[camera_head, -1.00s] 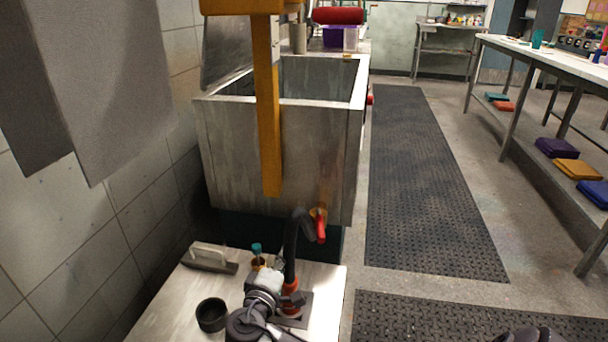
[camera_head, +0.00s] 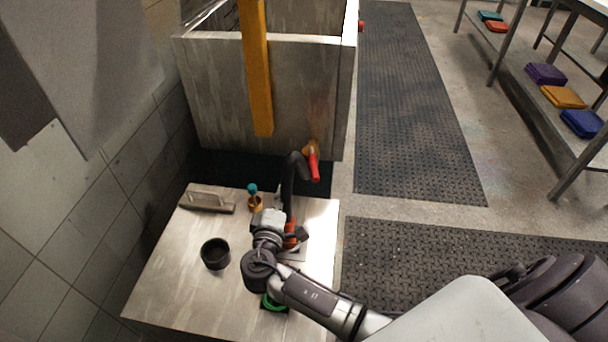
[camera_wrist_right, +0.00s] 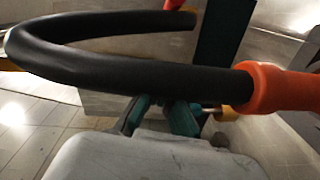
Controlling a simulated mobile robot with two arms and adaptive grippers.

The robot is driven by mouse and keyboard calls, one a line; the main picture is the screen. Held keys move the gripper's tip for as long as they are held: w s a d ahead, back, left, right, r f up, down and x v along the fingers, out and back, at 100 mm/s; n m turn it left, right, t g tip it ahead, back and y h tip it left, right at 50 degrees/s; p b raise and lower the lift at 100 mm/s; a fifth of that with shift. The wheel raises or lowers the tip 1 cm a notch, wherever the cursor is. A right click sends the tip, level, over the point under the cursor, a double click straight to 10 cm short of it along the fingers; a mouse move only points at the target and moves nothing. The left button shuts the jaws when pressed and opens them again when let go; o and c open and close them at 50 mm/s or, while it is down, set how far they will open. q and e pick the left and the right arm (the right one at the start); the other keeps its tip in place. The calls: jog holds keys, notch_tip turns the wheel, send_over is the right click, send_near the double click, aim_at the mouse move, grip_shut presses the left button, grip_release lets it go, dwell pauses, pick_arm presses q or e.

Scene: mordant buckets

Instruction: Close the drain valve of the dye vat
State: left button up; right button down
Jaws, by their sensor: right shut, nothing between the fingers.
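The dye vat (camera_head: 265,85) is a grey metal tank at the back, cut by the top edge. Its drain valve (camera_head: 313,165) is a brass fitting with a red lever, low on the front wall. The lever slants downward and outward. A curved black hose (camera_head: 289,180) rises from a red-orange collar (camera_head: 290,235) toward the valve. My right gripper (camera_head: 271,215) is beside the hose, short of the valve. Its shut, empty dark-and-teal fingers (camera_wrist_right: 165,118) sit under the hose (camera_wrist_right: 120,70) in the right wrist view. My left gripper is out of view.
The metal worktop (camera_head: 170,265) holds a trowel-like tool (camera_head: 208,200), a small brass item with a teal top (camera_head: 253,200) and a black cup (camera_head: 215,253). A yellow post (camera_head: 257,70) crosses before the vat. Dark mats (camera_head: 415,110) cover the floor at right.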

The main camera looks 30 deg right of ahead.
aim_at(313, 164)
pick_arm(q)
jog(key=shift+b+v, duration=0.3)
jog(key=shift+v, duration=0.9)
pick_arm(e)
jog(key=w+d+f, duration=0.1)
jog(key=w+d, duration=0.4)
jog(key=d, duration=0.4)
jog(key=shift+w+f, duration=0.15)
jog(key=shift+w, duration=0.1)
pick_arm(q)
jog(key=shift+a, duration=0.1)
pick_arm(e)
jog(key=shift+d, duration=0.1)
